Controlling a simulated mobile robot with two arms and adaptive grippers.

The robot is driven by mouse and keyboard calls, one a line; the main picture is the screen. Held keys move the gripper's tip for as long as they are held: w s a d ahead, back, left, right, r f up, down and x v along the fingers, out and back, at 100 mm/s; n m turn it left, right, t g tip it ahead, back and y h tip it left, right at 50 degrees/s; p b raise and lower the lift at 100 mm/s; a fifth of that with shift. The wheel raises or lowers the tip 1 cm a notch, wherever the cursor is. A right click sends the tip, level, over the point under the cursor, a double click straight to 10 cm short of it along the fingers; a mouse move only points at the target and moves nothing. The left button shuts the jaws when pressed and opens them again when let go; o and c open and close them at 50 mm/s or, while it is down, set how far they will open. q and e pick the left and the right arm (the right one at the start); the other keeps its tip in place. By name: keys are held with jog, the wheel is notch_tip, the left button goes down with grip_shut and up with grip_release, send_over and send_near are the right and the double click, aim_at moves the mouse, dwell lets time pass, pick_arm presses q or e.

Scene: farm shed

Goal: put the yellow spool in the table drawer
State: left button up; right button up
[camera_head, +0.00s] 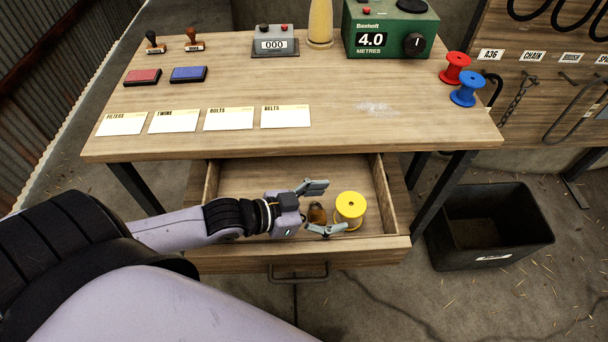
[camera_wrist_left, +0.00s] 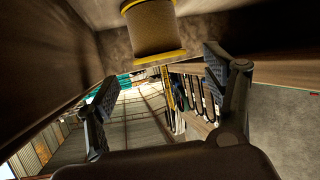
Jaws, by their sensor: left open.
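The yellow spool (camera_head: 350,208) stands inside the open table drawer (camera_head: 240,258), toward its right side. It also shows at the top of the left wrist view (camera_wrist_left: 152,32). My left gripper (camera_head: 325,208) is open in the drawer, just left of the spool. Its two fingers are spread and empty in the left wrist view (camera_wrist_left: 165,95), with the spool beyond their tips. The fingers look apart from the spool. My right gripper is not in view.
Red (camera_head: 455,68) and blue (camera_head: 468,90) spools stand on the table (camera_head: 340,135). A black bin (camera_head: 490,228) is on the floor at right. The drawer's left part is clear.

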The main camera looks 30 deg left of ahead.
pick_arm(q)
jog(key=v, duration=0.7)
jog(key=shift+p, duration=0.4)
jog(key=shift+r, duration=0.1)
